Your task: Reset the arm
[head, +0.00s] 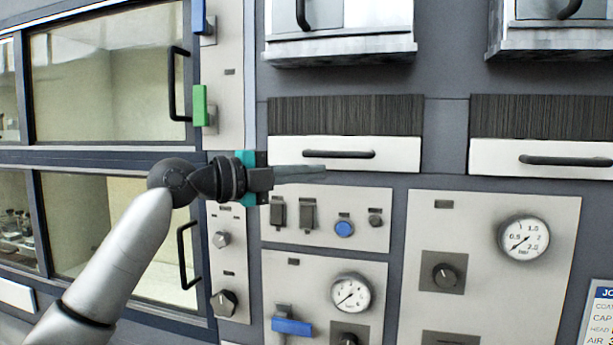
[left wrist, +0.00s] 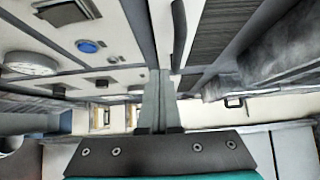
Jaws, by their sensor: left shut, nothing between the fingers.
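My left gripper (head: 300,174) is in the middle of the head view, pointing right in front of the panel wall. Its fingers are together and hold nothing. In the left wrist view, the shut fingers (left wrist: 157,100) reach forward along the panel face. My left arm (head: 115,260) comes in from the lower left. The gripper is just below a white drawer front with a dark handle (head: 338,154) and above a row of switches. I cannot tell whether it touches the panel. My right gripper is not in view.
A small panel has two dark switches and a blue button (head: 344,228). Gauges (head: 350,293) and (head: 523,238) and knobs sit lower. Glass doors with black handles (head: 180,84) stand at left, beside a green lever (head: 200,105). A blue-handled valve (head: 292,326) juts out below.

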